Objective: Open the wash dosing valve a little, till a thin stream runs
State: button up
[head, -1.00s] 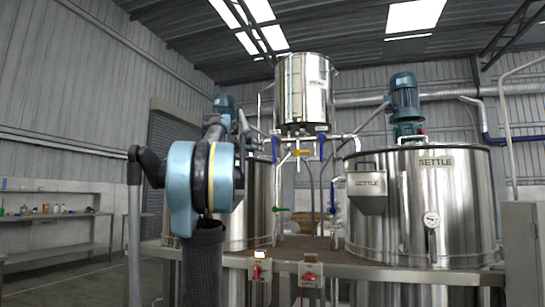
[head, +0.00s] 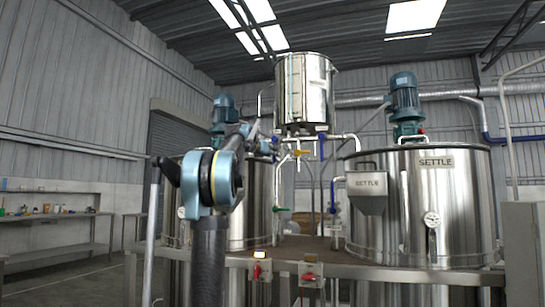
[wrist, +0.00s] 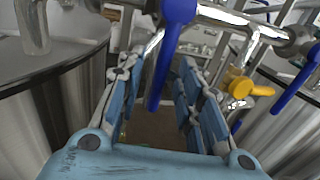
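A blue lever (wrist: 172,50) hangs down from the pipework under the raised tank (head: 305,92). In the wrist view it lies between the two blue fingers of my gripper (wrist: 160,78), which are apart; I cannot tell whether either touches it. In the head view my gripper (head: 262,147) is small and partly hidden, close to this left blue lever. A yellow handle (wrist: 250,88) sits to the right, and another blue lever (wrist: 297,78) lies farther right. No label shows which is the wash dosing valve. I see no stream.
Another steel tank (head: 258,205) is behind my arm. A green handle (head: 281,209) and red-handled valves are lower. The floor at left is open before a workbench (head: 60,216).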

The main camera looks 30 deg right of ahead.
jog(key=shift+x, duration=1.5)
jog(key=shift+c, duration=0.4)
grip_shut()
